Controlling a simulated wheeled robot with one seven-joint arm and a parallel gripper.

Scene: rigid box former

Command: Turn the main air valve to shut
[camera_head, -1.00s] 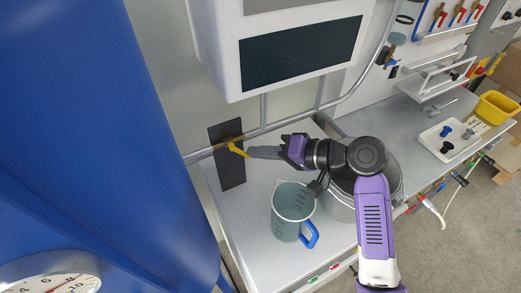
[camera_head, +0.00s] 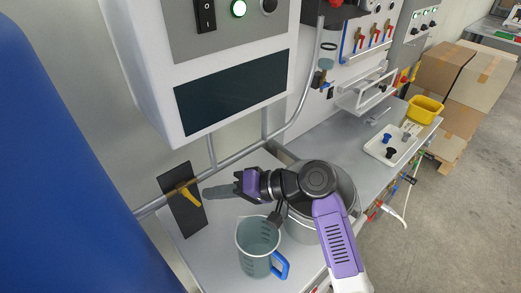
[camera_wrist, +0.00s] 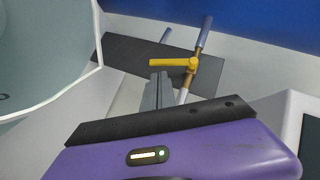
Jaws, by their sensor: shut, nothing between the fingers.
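The main air valve has a yellow lever (camera_head: 188,196) on a grey pipe, in front of a dark plate (camera_head: 186,218) left of centre in the head view. In the wrist view the yellow lever (camera_wrist: 172,63) points left, roughly across the pipe (camera_wrist: 204,34). My gripper (camera_head: 205,193) is shut and empty, its tips close to the lever's free end in the head view. In the wrist view my gripper's fingers (camera_wrist: 158,80) are together, just below the lever. I cannot tell whether they touch it.
A clear jug (camera_head: 257,245) with a blue handle stands below my gripper. A metal pot (camera_head: 345,190) is behind my arm. A grey control box (camera_head: 195,60) overhangs the bench. A large blue tank (camera_head: 60,180) fills the left. A white tray (camera_head: 378,153) lies further right.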

